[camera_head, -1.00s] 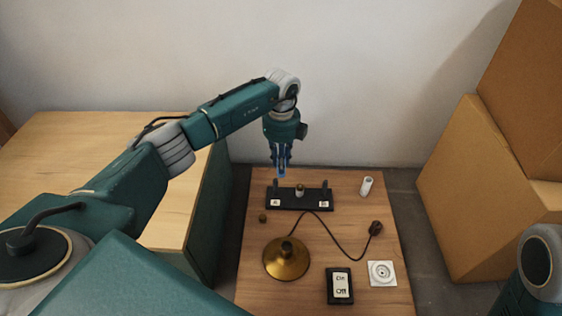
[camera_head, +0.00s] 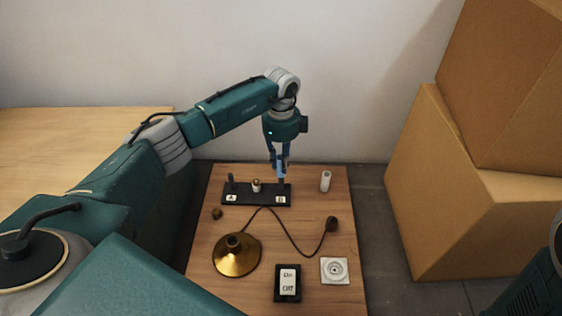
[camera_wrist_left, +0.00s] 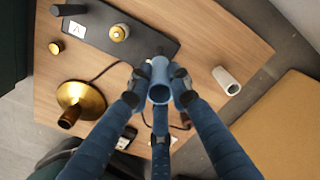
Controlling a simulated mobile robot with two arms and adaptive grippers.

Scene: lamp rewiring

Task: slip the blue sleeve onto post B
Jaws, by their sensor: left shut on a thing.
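My left gripper (camera_head: 280,172) is shut on the blue sleeve (camera_wrist_left: 159,82), a short open tube held between the fingers in the left wrist view. In the head view the gripper points down over the B end of the black base (camera_head: 258,201). Post B is largely hidden by the fingers and sleeve; I cannot tell whether the sleeve is above it or around it. Post A (camera_head: 231,183) stands bare at the left end, also in the left wrist view (camera_wrist_left: 69,10). My right gripper is out of view.
A white tube (camera_head: 325,181) stands right of the base. A brass knob sits mid-base (camera_head: 256,186). In front are a brass lamp foot (camera_head: 237,257), a cord with a dark plug (camera_head: 332,224), a switch (camera_head: 287,283) and a socket (camera_head: 334,271). Boxes (camera_head: 447,195) stand at right.

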